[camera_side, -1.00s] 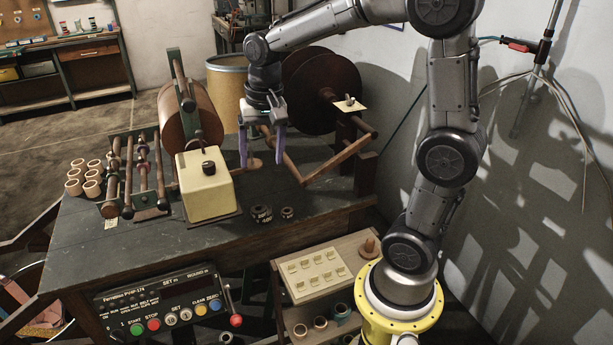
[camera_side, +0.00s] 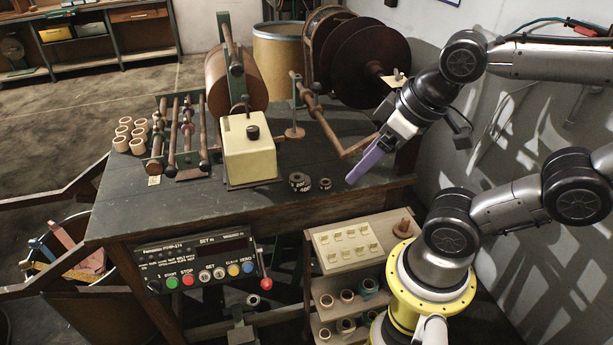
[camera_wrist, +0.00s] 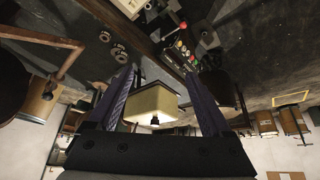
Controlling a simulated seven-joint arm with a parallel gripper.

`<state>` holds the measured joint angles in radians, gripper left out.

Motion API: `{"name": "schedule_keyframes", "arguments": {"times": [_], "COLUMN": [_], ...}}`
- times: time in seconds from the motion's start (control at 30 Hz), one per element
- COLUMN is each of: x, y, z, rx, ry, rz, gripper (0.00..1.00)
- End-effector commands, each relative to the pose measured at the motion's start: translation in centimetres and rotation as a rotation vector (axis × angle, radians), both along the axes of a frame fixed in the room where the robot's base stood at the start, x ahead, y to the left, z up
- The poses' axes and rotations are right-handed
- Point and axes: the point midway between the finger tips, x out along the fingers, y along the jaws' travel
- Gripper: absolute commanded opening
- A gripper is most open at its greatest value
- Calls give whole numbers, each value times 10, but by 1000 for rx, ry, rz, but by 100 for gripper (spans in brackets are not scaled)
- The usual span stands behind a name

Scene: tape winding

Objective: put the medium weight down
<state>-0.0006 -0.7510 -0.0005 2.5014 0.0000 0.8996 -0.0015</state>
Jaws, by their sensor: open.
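I cannot tell which is the medium weight. Two dark rings also show at upper left in the wrist view, one (camera_wrist: 119,53) below the other (camera_wrist: 105,36). My gripper (camera_side: 356,174) is to the right of both weights, near the bench's front right edge, with its purple fingers slanting down-left. In the wrist view my gripper (camera_wrist: 167,84) is open, with nothing held between the fingers.
The cream box (camera_side: 249,155) stands left of the weights. A brown swing arm (camera_side: 325,128) reaches over the bench behind them, near large dark reels (camera_side: 370,60). A control panel (camera_side: 200,260) hangs in front. A shelf unit (camera_side: 345,246) stands below the bench.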

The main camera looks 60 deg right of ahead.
Motion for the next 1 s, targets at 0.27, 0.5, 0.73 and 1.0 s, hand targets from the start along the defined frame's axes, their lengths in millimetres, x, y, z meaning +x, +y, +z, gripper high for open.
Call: {"name": "schedule_keyframes", "arguments": {"times": [0.27, 0.5, 0.73, 1.0], "x": [48, 173, 264, 262], "y": [39, 136, 176, 117], "z": [11, 27, -31, -153], "rx": [132, 440, 508, 205], "ry": [-62, -225, -324, -439], "rz": [58, 23, -298, -781], "gripper": [84, 84, 84, 84]}}
